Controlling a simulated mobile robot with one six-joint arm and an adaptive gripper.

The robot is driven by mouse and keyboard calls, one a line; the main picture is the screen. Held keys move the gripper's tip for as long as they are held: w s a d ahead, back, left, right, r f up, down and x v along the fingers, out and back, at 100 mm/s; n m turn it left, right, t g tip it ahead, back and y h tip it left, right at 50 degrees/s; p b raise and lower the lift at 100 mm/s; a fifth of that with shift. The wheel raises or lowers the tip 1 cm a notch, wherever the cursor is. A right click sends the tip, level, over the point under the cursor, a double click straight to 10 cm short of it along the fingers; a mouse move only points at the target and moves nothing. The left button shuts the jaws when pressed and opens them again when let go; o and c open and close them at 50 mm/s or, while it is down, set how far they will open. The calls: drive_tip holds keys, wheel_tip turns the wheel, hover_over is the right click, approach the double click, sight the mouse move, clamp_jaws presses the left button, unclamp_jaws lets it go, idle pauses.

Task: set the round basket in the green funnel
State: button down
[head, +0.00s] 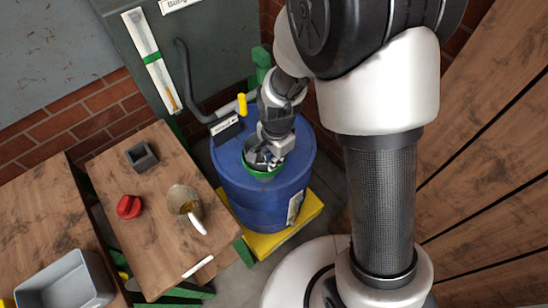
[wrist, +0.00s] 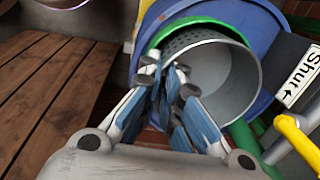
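The round basket (wrist: 222,80) is a grey perforated metal cup. It is inside the ring of the green funnel (wrist: 205,21) on top of the blue barrel (head: 265,200). In the head view the green funnel (head: 264,176) shows as a rim under my gripper (head: 268,146), and my wrist hides much of the basket. In the wrist view my gripper (wrist: 166,72) has its blue-padded fingers close together at the basket's near-left wall, shut on its rim. Whether the basket rests fully on the funnel is hidden.
A yellow lever (head: 242,104) and a "Shut" sign (wrist: 298,77) stand close beside the funnel. A wooden table (head: 155,235) to the left holds a grey square box (head: 142,156), a red object (head: 129,207) and a jug (head: 184,200). A grey bin (head: 65,283) is at lower left.

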drive_tip(key=shift+f, duration=0.1)
drive_tip(key=c, duration=1.7)
unclamp_jaws()
drive_tip(key=shift+c, duration=0.6)
drive_tip(key=c, duration=0.3)
drive_tip(key=shift+c, duration=0.2)
drive_tip(key=shift+r+p, duration=3.35)
drive_tip(key=shift+r, duration=0.7)
